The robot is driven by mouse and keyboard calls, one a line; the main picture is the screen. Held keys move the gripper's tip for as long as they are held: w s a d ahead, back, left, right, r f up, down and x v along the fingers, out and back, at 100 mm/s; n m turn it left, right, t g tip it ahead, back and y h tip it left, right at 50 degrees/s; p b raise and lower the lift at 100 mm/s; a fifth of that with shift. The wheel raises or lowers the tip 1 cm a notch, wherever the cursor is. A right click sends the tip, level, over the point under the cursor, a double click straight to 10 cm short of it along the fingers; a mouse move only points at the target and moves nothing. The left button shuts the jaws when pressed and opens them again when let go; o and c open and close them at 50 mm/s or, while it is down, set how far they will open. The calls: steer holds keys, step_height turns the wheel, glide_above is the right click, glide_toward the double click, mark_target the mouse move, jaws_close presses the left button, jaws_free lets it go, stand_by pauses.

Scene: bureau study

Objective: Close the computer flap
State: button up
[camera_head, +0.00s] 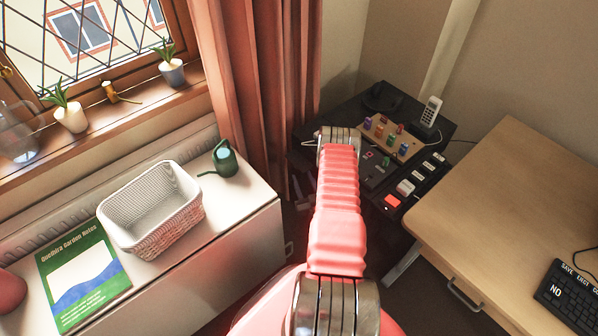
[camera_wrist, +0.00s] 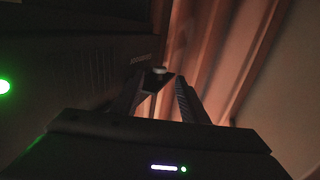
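In the wrist view, a dark box-like body (camera_wrist: 75,68) with vent slots fills the left side; it may be the computer, but I cannot tell for sure. I cannot make out its flap. My gripper (camera_wrist: 164,82) is open, with its two dark fingers apart beside this body. A small dark piece with a pale top (camera_wrist: 158,71) shows near the fingertips; I cannot tell whether it touches them. In the head view my red arm reaches toward the black stand (camera_head: 436,128) in the corner, and my fingers are hidden.
The black stand carries a coloured peg board (camera_head: 392,138), a button panel (camera_head: 412,183) and a phone (camera_head: 430,112). A wooden desk (camera_head: 520,190) with a keyboard (camera_head: 573,295) is at right. A white basket (camera_head: 150,212), green watering can (camera_head: 223,158) and book (camera_head: 85,278) are at left. Curtains (camera_head: 262,80) hang behind.

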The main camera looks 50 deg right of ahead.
mark_target(299, 163)
steer(key=shift+x, duration=2.45)
steer(key=shift+c, duration=0.4)
